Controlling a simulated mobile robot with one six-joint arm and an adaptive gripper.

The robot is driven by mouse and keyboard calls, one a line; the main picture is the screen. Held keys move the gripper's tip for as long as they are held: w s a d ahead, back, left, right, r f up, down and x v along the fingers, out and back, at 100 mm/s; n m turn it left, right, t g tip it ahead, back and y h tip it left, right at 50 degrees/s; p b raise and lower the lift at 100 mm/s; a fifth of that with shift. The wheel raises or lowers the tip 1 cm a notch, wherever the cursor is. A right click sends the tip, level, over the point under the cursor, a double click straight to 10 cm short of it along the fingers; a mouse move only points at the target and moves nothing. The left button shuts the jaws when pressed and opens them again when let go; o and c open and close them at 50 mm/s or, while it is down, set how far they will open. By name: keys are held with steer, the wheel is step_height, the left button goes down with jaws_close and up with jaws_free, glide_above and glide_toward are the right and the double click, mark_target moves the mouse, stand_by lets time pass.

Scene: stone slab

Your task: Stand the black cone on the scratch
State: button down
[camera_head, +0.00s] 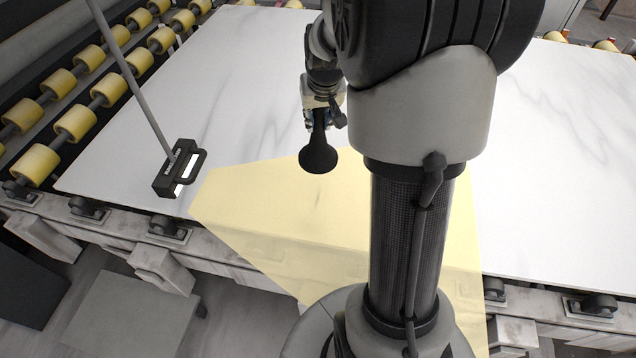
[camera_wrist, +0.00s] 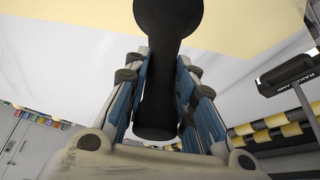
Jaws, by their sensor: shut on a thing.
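The black cone (camera_head: 318,152) is in my gripper (camera_head: 320,108), flared end down, above the white slab (camera_head: 240,90) near the yellow area's back edge. In the wrist view the black cone (camera_wrist: 165,65) runs between the two blue-padded fingers of my gripper (camera_wrist: 165,75), its wide end at the top of the picture. The fingers are closed around its narrow part. A faint short dark mark (camera_head: 318,198), perhaps the scratch, shows on the yellow area just in front of the cone. I cannot tell the exact height of the cone above the slab.
A black tool with a long grey handle (camera_head: 178,170) stands on the slab at left; it also shows in the wrist view (camera_wrist: 287,75). A yellow area (camera_head: 265,205) covers the slab's front middle. Yellow rollers (camera_head: 75,120) line the left side. Slab behind the tool is clear.

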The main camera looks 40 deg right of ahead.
mark_target(317, 157)
step_height(317, 157, down, 18)
steer(key=b, duration=0.4)
steer(key=shift+b, duration=0.35)
steer(key=shift+f, duration=0.15)
steer(key=c, duration=1.8)
jaws_free()
steer(key=shift+f, duration=0.15)
steer(key=o, duration=0.5)
steer(key=shift+c, duration=0.2)
